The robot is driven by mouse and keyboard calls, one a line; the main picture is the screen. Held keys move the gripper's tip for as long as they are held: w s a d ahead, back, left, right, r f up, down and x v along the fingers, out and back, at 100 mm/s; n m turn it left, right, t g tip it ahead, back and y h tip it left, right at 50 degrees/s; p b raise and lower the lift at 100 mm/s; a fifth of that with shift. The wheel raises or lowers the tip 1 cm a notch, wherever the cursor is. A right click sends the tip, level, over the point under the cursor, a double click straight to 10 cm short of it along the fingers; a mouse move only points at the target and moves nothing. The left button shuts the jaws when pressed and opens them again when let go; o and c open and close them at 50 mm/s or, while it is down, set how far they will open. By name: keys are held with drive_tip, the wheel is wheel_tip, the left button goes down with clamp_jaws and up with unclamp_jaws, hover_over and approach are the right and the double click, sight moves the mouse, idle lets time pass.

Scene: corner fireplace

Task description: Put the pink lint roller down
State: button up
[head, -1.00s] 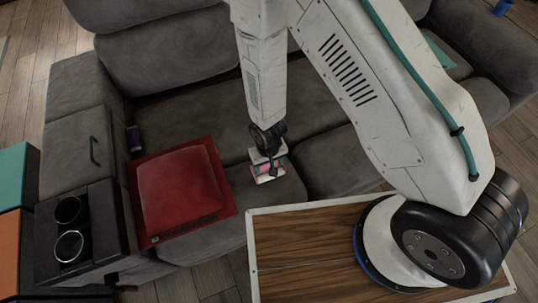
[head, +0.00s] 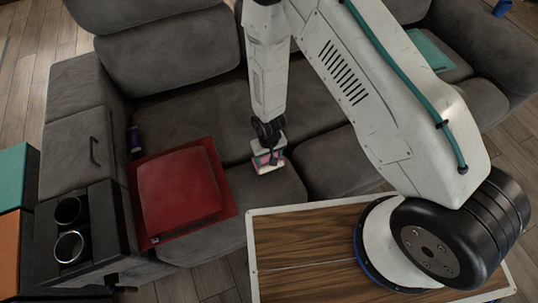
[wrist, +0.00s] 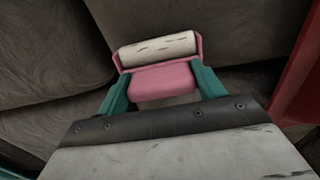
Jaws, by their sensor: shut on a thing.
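The pink lint roller (wrist: 163,82) has a pink body and a pale roller with dark marks. In the wrist view it sits between the two teal fingers of my gripper (wrist: 160,88), which is shut on it. In the head view my gripper (head: 268,160) is over the grey sofa's front seat, right of the red cushion. The lint roller there is small and partly hidden by my gripper. I cannot tell whether it touches the seat.
A red cushion (head: 180,188) lies on a red mat (head: 228,207) on the grey sofa (head: 188,107). A black cup holder unit (head: 98,215) is at left. Bare seat lies around my gripper.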

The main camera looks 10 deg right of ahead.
drive_tip(key=o, duration=1)
drive_tip(key=shift+f, duration=0.1)
drive_tip(key=shift+o, duration=0.2)
drive_tip(key=d+r, duration=0.3)
drive_tip(key=r, duration=1)
drive_tip(key=d+r+m, duration=0.1)
drive_tip(key=d+r, duration=0.3)
drive_tip(key=r, duration=0.8)
drive_tip(key=d+r, duration=0.3)
drive_tip(key=r, duration=1)
drive_tip(key=s+d+r+m, duration=0.1)
drive_tip(key=s+d+r, duration=0.4)
drive_tip(key=s+r, duration=0.3)
drive_tip(key=s+d+r+m+t, duration=0.1)
drive_tip(key=s+d+r, duration=0.5)
drive_tip(key=s, duration=0.5)
wheel_tip(320, 180, up, 3)
drive_tip(key=shift+s+f, duration=0.1)
drive_tip(key=shift+s, duration=0.15)
